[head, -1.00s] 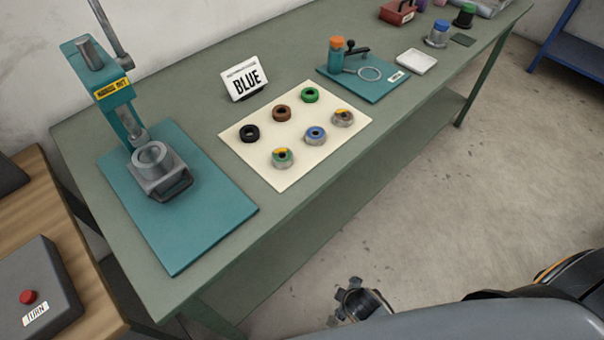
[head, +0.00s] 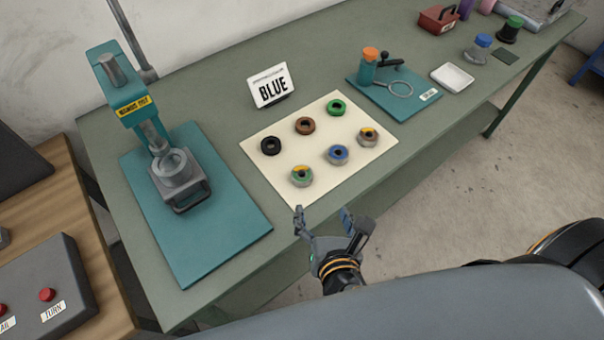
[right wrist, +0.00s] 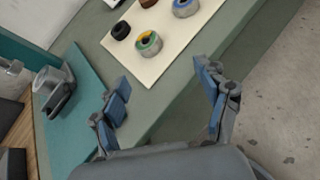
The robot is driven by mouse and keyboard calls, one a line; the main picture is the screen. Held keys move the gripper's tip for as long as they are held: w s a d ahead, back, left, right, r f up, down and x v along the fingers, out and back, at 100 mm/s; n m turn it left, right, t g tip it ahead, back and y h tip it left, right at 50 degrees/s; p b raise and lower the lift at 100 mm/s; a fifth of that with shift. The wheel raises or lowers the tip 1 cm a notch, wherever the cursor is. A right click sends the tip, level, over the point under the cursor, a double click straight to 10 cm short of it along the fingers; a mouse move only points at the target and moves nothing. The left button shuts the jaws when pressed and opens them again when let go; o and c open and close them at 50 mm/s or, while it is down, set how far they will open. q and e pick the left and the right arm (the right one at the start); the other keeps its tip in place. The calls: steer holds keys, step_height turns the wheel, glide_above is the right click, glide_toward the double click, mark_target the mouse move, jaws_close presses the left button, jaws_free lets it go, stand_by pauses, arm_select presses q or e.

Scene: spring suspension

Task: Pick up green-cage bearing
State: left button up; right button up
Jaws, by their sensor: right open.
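The green-cage bearing (head: 302,176), a grey ring with green inside and a yellow-orange mark on top, lies flat at the front corner of the cream mat (head: 270,168). It also shows in the right wrist view (right wrist: 149,44), beyond the fingers. My right gripper (head: 323,222) is open and empty, near the table's front edge, short of the bearing and apart from it. In the right wrist view the open right gripper (right wrist: 160,76) has its two fingers spread wide. My left gripper is not in view.
Black (head: 271,146), brown (head: 305,125) and green (head: 336,107) rings line the back.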

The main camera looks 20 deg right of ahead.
steer(key=a+r+n+t, duration=0.1)
steer(key=a+n, duration=0.1)
steer(key=n, duration=0.1)
glide_toward(303, 177)
steer(key=w, duration=0.2)
steer(key=w+p, duration=0.1)
steer(key=shift+w+d+f+y, duration=0.3)
steer(key=shift+w+d+f, duration=0.05)
steer(key=x, duration=0.5)
steer(key=shift+w+f+p, duration=0.2)
steer(key=shift+f+p, duration=0.15)
steer(key=shift+f, duration=0.1)
steer(key=c, duration=1.3)
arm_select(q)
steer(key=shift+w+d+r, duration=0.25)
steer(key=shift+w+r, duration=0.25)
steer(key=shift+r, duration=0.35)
arm_select(e)
steer(key=shift+c, duration=0.5)
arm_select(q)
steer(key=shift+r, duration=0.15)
arm_select(e)
steer(key=shift+r, duration=0.15)
